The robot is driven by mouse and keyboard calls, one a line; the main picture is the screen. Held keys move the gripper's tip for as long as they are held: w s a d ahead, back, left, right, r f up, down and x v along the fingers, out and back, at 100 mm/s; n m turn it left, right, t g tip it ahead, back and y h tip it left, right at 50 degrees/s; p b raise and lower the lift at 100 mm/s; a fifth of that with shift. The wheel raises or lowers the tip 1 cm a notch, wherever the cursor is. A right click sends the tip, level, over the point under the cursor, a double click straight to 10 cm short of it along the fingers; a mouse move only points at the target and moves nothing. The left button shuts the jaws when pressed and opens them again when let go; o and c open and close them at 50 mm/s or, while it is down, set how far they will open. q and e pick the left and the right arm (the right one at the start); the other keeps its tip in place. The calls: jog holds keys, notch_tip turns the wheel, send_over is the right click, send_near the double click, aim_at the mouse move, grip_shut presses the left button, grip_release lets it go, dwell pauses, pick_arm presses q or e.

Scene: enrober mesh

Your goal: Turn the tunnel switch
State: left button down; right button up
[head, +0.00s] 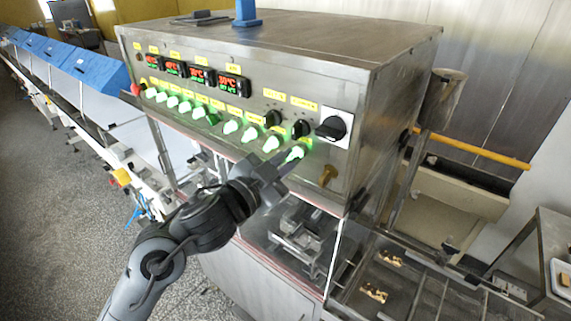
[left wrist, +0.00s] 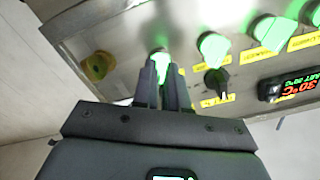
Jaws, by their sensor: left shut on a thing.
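A row of green-lit knob switches runs along the front of a steel control panel (head: 345,80). My left gripper (head: 290,161) reaches up from below to the right-most green switch (head: 297,152). In the left wrist view its two dark fingers (left wrist: 162,88) are closed on the sides of that green switch (left wrist: 160,60). The fingers cover part of the knob. The labels are too small to read, so I cannot tell which switch is named tunnel. My right gripper is in neither view.
A large black rotary switch (head: 333,128) and smaller black knobs (head: 301,128) sit just above. A brass fitting (head: 328,175) sticks out at lower right. Red displays (head: 233,84) line the upper panel. A wire-mesh conveyor (head: 408,290) lies at lower right.

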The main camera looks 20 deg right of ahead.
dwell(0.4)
pick_arm(q)
jog(key=c, duration=1.2)
grip_release()
jog(key=shift+o, duration=0.2)
jog(key=shift+s+a, duration=0.1)
jog(key=shift+a, duration=0.05)
jog(key=b+v, duration=0.2)
jog(key=v, duration=0.8)
jog(key=shift+a+b, duration=0.25)
jog(key=shift+b, duration=0.05)
jog(key=shift+s, duration=0.15)
